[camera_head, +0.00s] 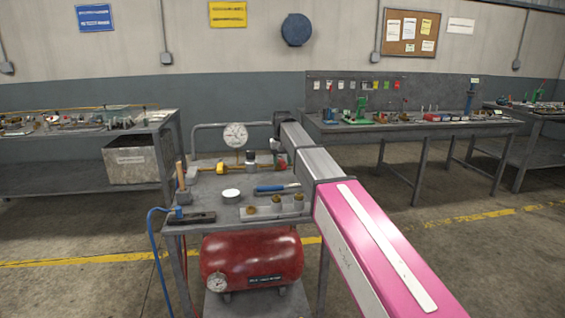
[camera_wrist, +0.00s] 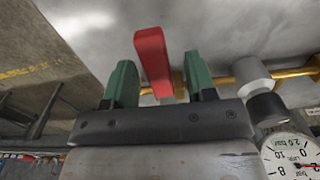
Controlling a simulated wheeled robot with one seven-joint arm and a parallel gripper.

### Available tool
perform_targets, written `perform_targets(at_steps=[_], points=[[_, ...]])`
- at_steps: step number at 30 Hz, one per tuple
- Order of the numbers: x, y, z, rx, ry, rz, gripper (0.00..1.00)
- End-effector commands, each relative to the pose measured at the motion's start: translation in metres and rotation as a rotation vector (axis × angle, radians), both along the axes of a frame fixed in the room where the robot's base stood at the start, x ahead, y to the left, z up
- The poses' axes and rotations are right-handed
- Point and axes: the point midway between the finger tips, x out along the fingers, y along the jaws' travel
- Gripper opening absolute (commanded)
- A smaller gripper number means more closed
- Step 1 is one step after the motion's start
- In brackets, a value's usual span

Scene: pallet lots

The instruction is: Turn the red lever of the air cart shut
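The red lever (camera_wrist: 152,58) stands between my gripper's two green fingers in the wrist view. My gripper (camera_wrist: 159,66) is open, with a visible gap on each side of the lever. The lever's lower end meets a brass pipe (camera_wrist: 295,72) behind the fingers. In the head view my arm reaches over the right side of the air cart (camera_head: 213,206). A small red part (camera_head: 282,161) shows beside my arm there, probably the lever. My fingers are not clear in that view.
A round gauge (camera_head: 235,135) rises at the cart's back; a gauge (camera_wrist: 291,158) also shows in the wrist view. A blue-handled tool (camera_head: 277,188) and brass fittings lie on the cart top. A red tank (camera_head: 251,258) sits below. Workbenches stand behind; floor is clear at right.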

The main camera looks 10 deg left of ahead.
Motion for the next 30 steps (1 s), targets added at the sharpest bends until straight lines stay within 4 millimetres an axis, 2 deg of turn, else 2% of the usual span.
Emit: perform_targets(at_steps=[6,10,24,30], points=[[0.0,-0.001,0.001,-0.001,0.0,0.002,0.51],[0.0,-0.001,0.011,-0.001,0.0,0.002,0.51],[0.001,0.0,0.09,0.0,-0.002,0.001,0.51],[0.0,0.0,0.106,-0.001,0.0,0.001,0.51]])
